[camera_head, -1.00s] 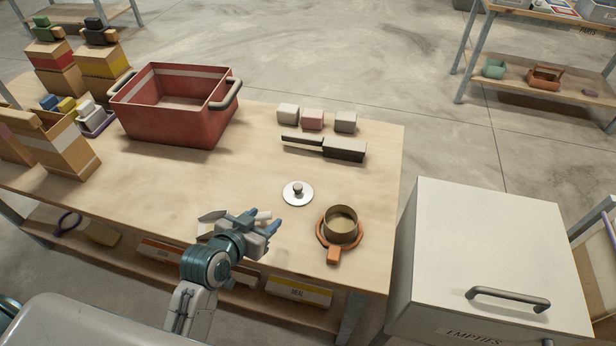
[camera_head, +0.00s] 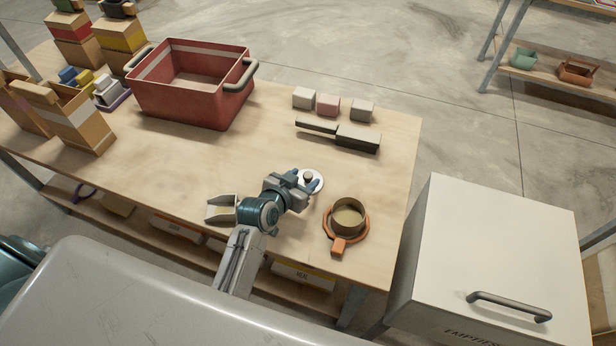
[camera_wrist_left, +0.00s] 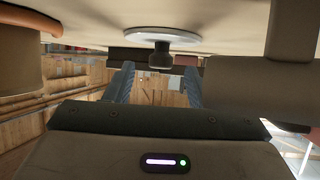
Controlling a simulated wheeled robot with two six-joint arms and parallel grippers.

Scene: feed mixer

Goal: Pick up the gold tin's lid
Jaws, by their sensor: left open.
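The lid (camera_head: 318,187) is a pale round disc with a dark knob (camera_head: 308,175), lying flat on the table. The open gold tin (camera_head: 348,215) stands to its right on an orange-brown round holder (camera_head: 338,245) with a stub handle. My left gripper (camera_head: 307,184) is open at the lid's near side and partly covers it. In the left wrist view, upside down, the lid (camera_wrist_left: 160,37) shows at the top. Its knob (camera_wrist_left: 161,59) points down toward the space between the open fingers (camera_wrist_left: 157,82); nothing is gripped. My right gripper is out of view.
A scoop (camera_head: 221,208) lies left of my left wrist. A dark flat-bladed brush or scraper (camera_head: 357,137) and small blocks (camera_head: 328,105) lie behind the lid. A red crate (camera_head: 190,96) stands at back left. A white cabinet (camera_head: 500,235) stands right of the table.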

